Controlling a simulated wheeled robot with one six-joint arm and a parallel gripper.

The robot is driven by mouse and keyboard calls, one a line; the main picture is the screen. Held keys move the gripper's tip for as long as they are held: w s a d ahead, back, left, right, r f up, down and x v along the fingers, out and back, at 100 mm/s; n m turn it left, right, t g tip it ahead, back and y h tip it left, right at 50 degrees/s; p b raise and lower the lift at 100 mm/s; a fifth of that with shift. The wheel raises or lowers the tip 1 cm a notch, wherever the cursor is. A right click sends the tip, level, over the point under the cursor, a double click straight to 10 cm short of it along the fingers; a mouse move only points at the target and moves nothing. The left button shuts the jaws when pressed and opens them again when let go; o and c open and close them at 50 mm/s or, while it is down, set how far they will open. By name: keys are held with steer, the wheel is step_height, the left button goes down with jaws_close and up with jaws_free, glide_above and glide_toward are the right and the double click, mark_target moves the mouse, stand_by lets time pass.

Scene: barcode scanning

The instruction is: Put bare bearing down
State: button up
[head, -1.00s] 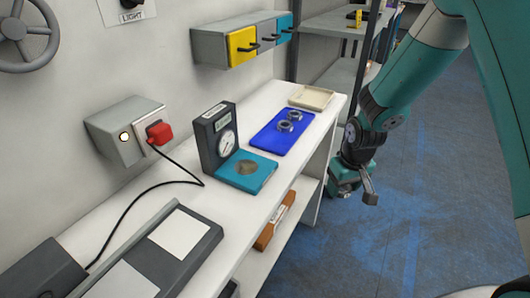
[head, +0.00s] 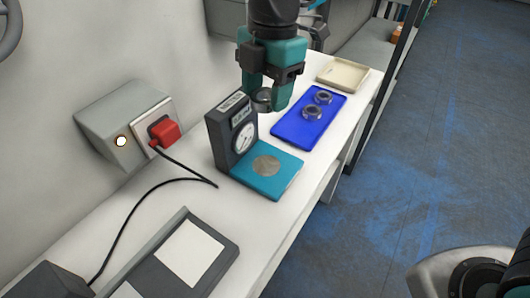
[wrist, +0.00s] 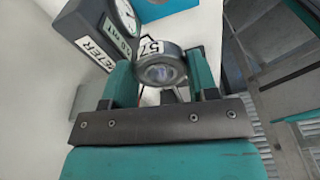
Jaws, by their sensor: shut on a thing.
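The blue tray (head: 290,136), right of the gripper, holds two other bearings (head: 323,97) (head: 312,113). The dark dial device (head: 230,135) has a teal plate (head: 283,182) with a round grey disc (head: 266,165).
A cream tray (head: 343,74) lies empty at the bench's far end. A grey box with a red plug (head: 164,131) and black cable is on the wall side. A dark panel with white pads (head: 190,253) lies at the near end. The white bench (head: 262,228) has bare room along its front edge.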

mark_target(266, 166)
step_height(266, 166, down, 17)
steer(key=shift+d+r+p, duration=0.1)
steer(key=shift+r+p, duration=0.05)
steer(key=shift+p, duration=0.6)
steer(key=shift+f, duration=0.2)
steer(key=o, duration=1.1)
steer(key=shift+c, duration=0.2)
steer(key=shift+r, duration=0.15)
